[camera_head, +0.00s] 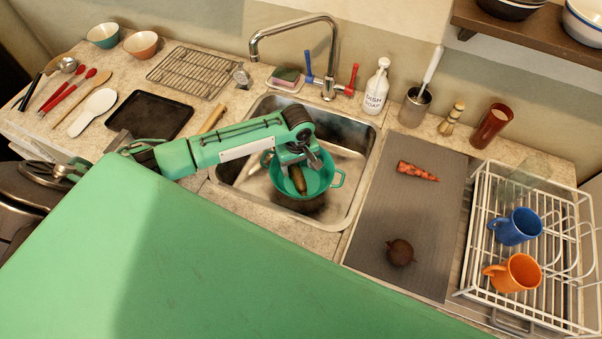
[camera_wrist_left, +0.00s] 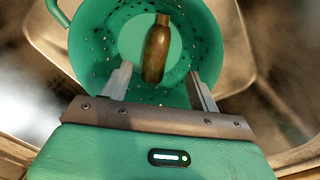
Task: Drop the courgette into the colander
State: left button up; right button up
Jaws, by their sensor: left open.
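The green colander (camera_head: 318,186) sits in the metal sink, with its handle to the right in the head view. The courgette (camera_head: 299,180), dark brownish green, shows within the colander's opening; in the left wrist view it (camera_wrist_left: 157,48) appears against the colander's bottom (camera_wrist_left: 204,40). My left gripper (camera_head: 298,160) is above the colander, pointing down. In the left wrist view its two fingers (camera_wrist_left: 160,88) are spread apart with the courgette beyond and between them, not clamped. I cannot tell for sure whether the courgette touches the bottom. My right gripper is not in view.
A grey mat (camera_head: 372,225) right of the sink (camera_head: 357,163) holds a carrot (camera_head: 417,171) and a beetroot (camera_head: 400,252). A dish rack (camera_head: 470,235) with mugs stands further right. The tap (camera_head: 331,60) rises behind the sink. A dark tray (camera_head: 150,113) lies left.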

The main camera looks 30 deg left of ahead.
pick_arm(q)
notch_tip(320, 180, up, 13)
jog(key=b, duration=0.1)
jog(key=shift+f+b, duration=0.2)
jog(key=shift+b, duration=0.2)
